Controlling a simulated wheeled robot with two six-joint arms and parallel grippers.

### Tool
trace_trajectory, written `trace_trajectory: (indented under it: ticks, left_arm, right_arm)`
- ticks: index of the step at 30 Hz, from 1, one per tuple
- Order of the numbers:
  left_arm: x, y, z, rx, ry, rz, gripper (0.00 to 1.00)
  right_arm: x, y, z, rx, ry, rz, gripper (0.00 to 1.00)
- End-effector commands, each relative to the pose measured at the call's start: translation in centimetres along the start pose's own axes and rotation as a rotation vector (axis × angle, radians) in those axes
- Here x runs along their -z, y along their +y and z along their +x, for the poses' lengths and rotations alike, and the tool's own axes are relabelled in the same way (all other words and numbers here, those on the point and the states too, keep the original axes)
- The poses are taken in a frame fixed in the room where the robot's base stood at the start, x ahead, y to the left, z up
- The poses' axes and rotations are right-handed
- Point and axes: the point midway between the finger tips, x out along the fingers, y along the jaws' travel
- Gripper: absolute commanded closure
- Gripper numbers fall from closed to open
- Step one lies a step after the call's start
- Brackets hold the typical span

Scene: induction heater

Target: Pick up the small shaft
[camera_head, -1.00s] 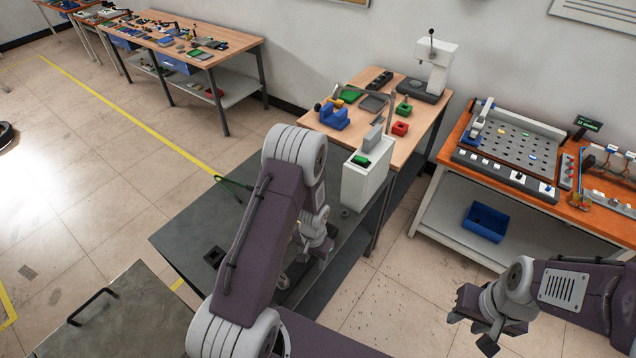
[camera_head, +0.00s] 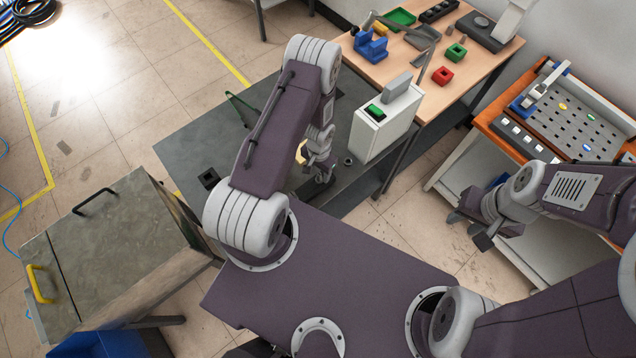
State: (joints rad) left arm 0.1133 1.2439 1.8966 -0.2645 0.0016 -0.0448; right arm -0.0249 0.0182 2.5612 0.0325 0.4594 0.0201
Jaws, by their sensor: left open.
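I cannot make out the small shaft for certain. My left gripper (camera_head: 322,176) is low over the dark bench (camera_head: 205,140), its jaws open, partly hidden behind my own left arm. A small dark ring-like part (camera_head: 348,161) sits on the bench just right of this gripper. A small yellowish piece (camera_head: 302,152) shows between the arm and the gripper; I cannot tell what it is. My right gripper (camera_head: 468,228) is open and empty, over the floor in front of the orange table.
A white box with a green button (camera_head: 385,125) stands right of the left gripper. Behind it, a wooden table (camera_head: 425,97) holds a red block (camera_head: 442,76) and a green block (camera_head: 455,53). A metal cabinet (camera_head: 115,255) stands at left. The bench's left part is mostly clear.

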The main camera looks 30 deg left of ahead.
Motion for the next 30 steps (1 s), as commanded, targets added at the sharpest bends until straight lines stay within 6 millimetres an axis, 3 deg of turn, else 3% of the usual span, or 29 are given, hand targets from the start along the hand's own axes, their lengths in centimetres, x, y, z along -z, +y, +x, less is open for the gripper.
trace_trajectory:
  ticks: [5,15,22,27,28,30]
  left_arm:
    - [0.0,0.0,0.7,0.000,0.001,0.001,0.48]
    - [-0.3,-0.4,5.7,0.000,0.001,0.000,0.48]
    - [-0.3,-0.4,5.3,0.000,0.001,0.000,0.48]
    - [-0.3,-0.4,5.3,0.000,0.001,0.000,0.95]
    - [-0.3,-0.4,5.3,0.000,0.001,0.000,1.00]
    - [-0.3,-0.4,5.3,0.000,0.001,0.000,1.00]
  right_arm:
    - [0.0,0.0,0.8,0.000,0.001,0.000,0.64]
    - [-0.6,0.1,6.5,0.000,0.000,0.000,0.64]
    - [-0.6,0.1,6.1,0.000,0.001,0.000,0.64]
    - [-0.6,0.1,6.1,0.000,0.001,0.000,0.64]
    - [-0.6,0.1,6.1,0.000,0.001,0.000,0.64]
    - [-0.6,0.1,6.1,0.000,0.001,0.000,0.64]
